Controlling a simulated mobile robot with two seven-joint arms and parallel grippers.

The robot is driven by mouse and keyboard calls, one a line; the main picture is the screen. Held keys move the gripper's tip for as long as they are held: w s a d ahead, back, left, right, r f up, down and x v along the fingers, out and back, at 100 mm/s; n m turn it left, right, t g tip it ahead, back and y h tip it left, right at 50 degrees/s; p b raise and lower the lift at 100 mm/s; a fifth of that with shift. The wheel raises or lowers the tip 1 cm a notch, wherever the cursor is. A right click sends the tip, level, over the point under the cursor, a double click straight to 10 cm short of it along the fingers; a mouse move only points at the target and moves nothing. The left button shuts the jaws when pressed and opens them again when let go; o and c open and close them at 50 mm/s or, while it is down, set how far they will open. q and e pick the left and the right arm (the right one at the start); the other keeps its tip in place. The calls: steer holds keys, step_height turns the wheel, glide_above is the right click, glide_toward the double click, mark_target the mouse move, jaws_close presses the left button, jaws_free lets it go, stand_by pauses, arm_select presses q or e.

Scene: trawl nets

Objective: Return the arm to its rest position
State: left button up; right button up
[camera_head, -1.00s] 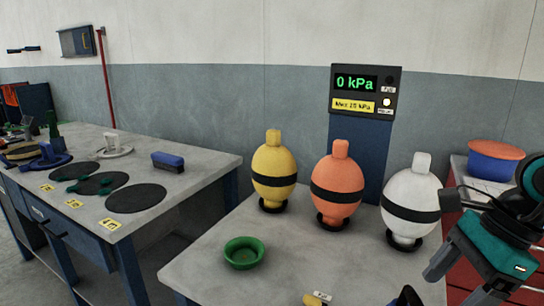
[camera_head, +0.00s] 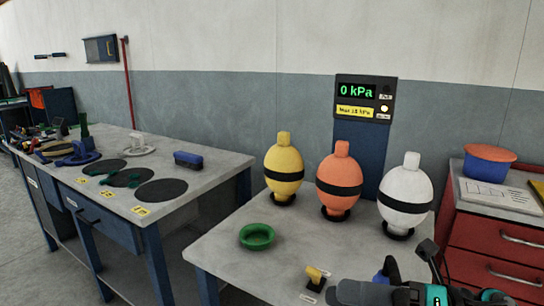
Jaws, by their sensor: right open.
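My right gripper (camera_head: 366,293) is at the bottom right edge of the head view, over the front of the near grey table (camera_head: 222,247). Its dark fingers point left, its teal body is partly cut off by the frame edge, and it is open with nothing seen between the fingers. My left gripper is not in view. A yellow float (camera_head: 284,164), an orange float (camera_head: 338,173) and a white float (camera_head: 406,186), each with a black band, stand upright on dark rings, apart from the gripper.
A green bowl (camera_head: 257,236) and a small yellow-topped piece (camera_head: 315,275) are on the near table. A blue object (camera_head: 390,268) shows just behind the gripper. A gauge (camera_head: 364,98) reads 0 kPa. A red cabinet (camera_head: 492,233) stands right; a workbench (camera_head: 216,164) stands left.

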steer(key=w+d+f+m+t+h+p, duration=0.15)
steer(key=f+m+t+h, duration=0.3)
steer(key=m, duration=0.55)
steer(key=w+d+f+m+t+h, duration=0.1)
steer(key=d+f+m+t+h, duration=0.3)
steer(key=m, duration=0.5)
steer(key=w+d+f+m+t+h, duration=0.1)
steer(key=f+m+t+h, duration=0.35)
steer(key=m, duration=0.55)
steer(key=s+f+m+g+h, duration=0.2)
steer(key=s+f+m, duration=0.3)
steer(key=f, duration=0.5)
steer(key=shift+d+m+g+h+p, duration=0.3)
steer(key=shift+d+m+g+h, duration=0.1)
steer(key=shift+m, duration=0.4)
steer(key=s+f+m+g, duration=0.1)
steer(key=f, duration=0.1)
steer(key=s+f+m+g, duration=0.1)
steer(key=s+f, duration=0.1)
steer(key=s+f+m+g+h, duration=0.1)
steer(key=s+f, duration=0.1)
steer(key=shift+s+a, duration=0.25)
steer(key=shift+a, duration=0.1)
steer(key=shift+c, duration=0.3)
